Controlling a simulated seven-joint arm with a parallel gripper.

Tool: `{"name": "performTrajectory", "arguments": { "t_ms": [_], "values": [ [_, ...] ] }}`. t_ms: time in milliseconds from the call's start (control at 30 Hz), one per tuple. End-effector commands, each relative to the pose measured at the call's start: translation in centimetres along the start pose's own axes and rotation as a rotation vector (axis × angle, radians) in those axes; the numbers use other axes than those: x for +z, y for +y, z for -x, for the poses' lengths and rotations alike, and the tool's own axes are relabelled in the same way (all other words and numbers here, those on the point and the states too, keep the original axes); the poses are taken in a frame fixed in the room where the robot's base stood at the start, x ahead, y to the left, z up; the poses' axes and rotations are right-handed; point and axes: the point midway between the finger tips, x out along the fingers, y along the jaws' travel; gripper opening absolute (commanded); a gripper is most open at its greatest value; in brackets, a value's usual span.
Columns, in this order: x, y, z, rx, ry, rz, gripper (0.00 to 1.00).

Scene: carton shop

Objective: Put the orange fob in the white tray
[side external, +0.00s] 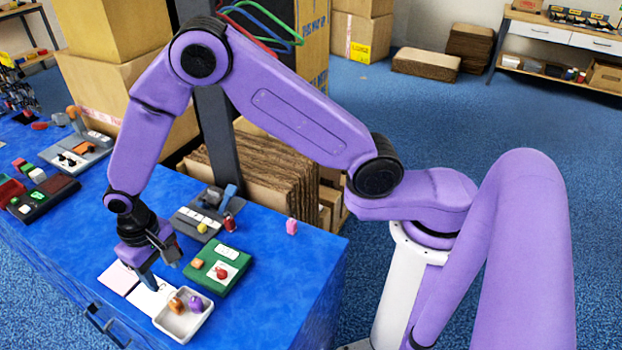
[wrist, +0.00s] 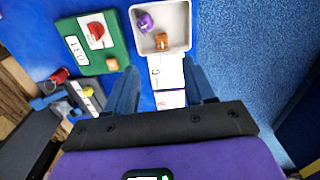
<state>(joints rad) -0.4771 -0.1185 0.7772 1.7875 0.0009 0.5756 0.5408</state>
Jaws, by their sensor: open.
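The white tray (side external: 187,325) stands near the table's front edge in the side view and at the top of the wrist view (wrist: 178,20). An orange fob (side external: 175,305) lies inside it, also visible in the wrist view (wrist: 162,41). A purple fob (side external: 195,303) lies beside it in the tray (wrist: 145,22). Another small orange piece (side external: 197,263) sits on the green board, also visible in the wrist view (wrist: 112,64). My gripper (side external: 162,274) is open and empty above the pale cards just behind the tray. Its fingers show apart in the wrist view (wrist: 162,82).
The green board (side external: 232,282) with a red piece stands right of my gripper. A grey board (side external: 185,217) with small pieces and a red piece (side external: 229,224) lie behind. A pink block (side external: 292,226) stands near the table's right side. Blue table around it is clear.

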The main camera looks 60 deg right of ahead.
Motion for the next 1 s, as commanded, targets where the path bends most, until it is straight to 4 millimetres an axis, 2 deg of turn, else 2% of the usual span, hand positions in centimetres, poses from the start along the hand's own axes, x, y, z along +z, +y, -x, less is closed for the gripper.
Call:
{"name": "performTrajectory", "arguments": {
  "t_ms": [267,467,700,1000],
  "values": [
    [3.5,2.2,6.0,-0.006,0.010,0.208,0.54],
    [7.3,4.8,9.5,-0.008,0.013,0.366,0.54],
    [12.9,8.7,13.0,-0.011,0.017,0.554,0.54],
    [20.7,14.7,15.9,-0.015,0.023,0.790,0.54]
  ]
}}
